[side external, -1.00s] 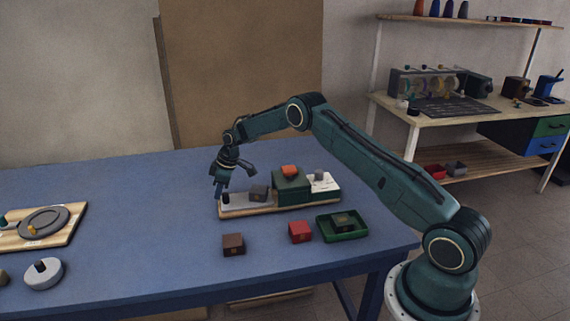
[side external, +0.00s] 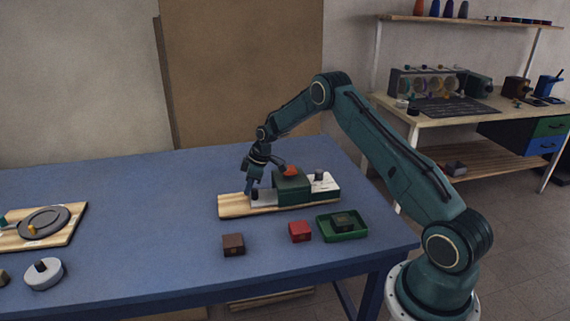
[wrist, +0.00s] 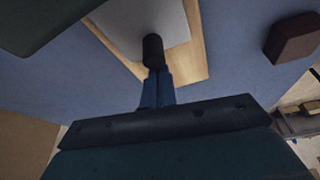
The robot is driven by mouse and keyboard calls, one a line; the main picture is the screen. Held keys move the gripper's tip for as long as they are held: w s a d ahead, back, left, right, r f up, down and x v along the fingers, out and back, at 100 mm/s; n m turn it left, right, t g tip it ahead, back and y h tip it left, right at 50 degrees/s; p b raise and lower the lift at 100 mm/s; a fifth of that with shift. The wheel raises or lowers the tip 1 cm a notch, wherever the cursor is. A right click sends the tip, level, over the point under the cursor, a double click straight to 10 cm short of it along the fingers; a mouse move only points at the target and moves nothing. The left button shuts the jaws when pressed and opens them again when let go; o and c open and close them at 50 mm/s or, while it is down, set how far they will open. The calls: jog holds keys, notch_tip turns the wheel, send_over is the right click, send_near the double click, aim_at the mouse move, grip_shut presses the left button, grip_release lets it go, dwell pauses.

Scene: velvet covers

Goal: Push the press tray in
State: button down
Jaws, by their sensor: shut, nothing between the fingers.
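The press (side external: 292,186) is a dark green block with an orange-red top, standing on a light wooden base (side external: 233,206). Its pale grey tray (side external: 265,198) lies mostly under the block, with its left end and dark knob (side external: 255,195) sticking out on the left. My gripper (side external: 250,187) is shut and empty, pointing down at the knob's left side. In the wrist view the blue fingertips (wrist: 155,80) are together against or right beside the black knob (wrist: 153,50); the tray (wrist: 140,20) shows beyond it. The dark box formerly on the tray is hidden by the press.
A brown box (side external: 233,244), a red box (side external: 300,231) and a green bin (side external: 342,228) holding a dark green box stand in front of the press. A board with a round grey plate (side external: 45,220) lies at the left. The blue table behind is clear.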

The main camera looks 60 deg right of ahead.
jog(key=shift+s+d, duration=0.6)
jog(key=shift+s, duration=0.05)
jog(key=shift+f, duration=0.1)
jog(key=shift+w, duration=0.1)
